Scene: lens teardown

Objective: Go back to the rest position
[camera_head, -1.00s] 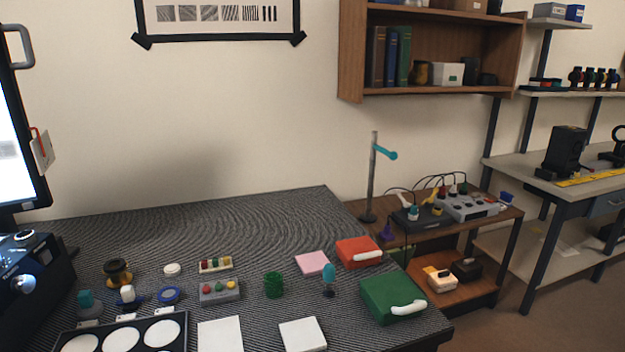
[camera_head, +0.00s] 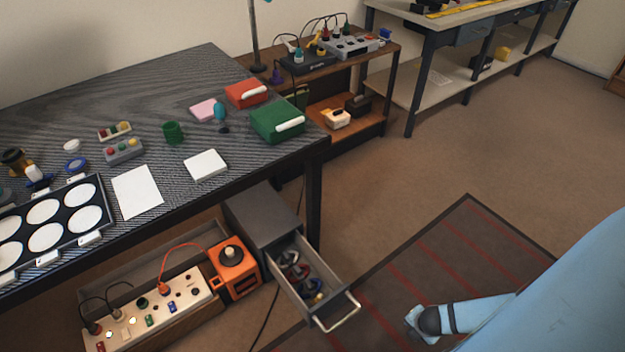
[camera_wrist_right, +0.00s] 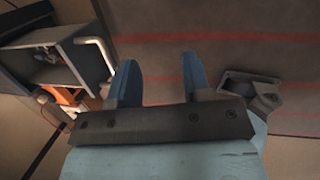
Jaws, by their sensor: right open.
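My right gripper (camera_wrist_right: 160,72) is open in the right wrist view. Its two blue fingers stand apart with nothing between them, over the striped rug (camera_wrist_right: 225,40). The open drawer of a grey cabinet, with its pale handle (camera_wrist_right: 104,50), shows to the left of the fingers. In the head view, a light-blue part of my own body fills the lower right corner, and a blue arm part with a dark band lies over the rug (camera_head: 462,250). My left gripper is not in view.
The drawer (camera_head: 312,285) stands open below the table (camera_head: 200,80), its handle sticking out over the floor. An orange device (camera_head: 236,277) and a socket panel (camera_head: 150,310) sit left of it. A green box (camera_head: 277,122) is near the table's right edge. Floor at right is clear.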

